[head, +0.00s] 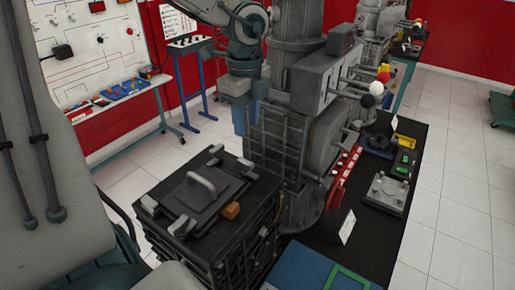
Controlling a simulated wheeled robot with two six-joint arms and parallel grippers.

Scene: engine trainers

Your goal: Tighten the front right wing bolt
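A black box-shaped unit (195,250) stands low in the middle of the head view. A dark plate with a pale grey handle (201,182) lies on its top. Small grey clamp-like pieces, perhaps wing bolts, show around the plate: one at the near edge (182,226), one at the left corner (148,204), and two at the far side. I cannot tell which is the front right wing bolt, or how tight any is. My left gripper (245,118) has blue fingers pointing down, beyond and above the box; its opening is unclear. My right gripper is not in view.
An orange-brown block (230,211) sits on the box's right part. A tall grey engine trainer (320,120) stands close behind and right. A black bench (375,235) carries a grey plate fixture (386,193) and a white card (347,227).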

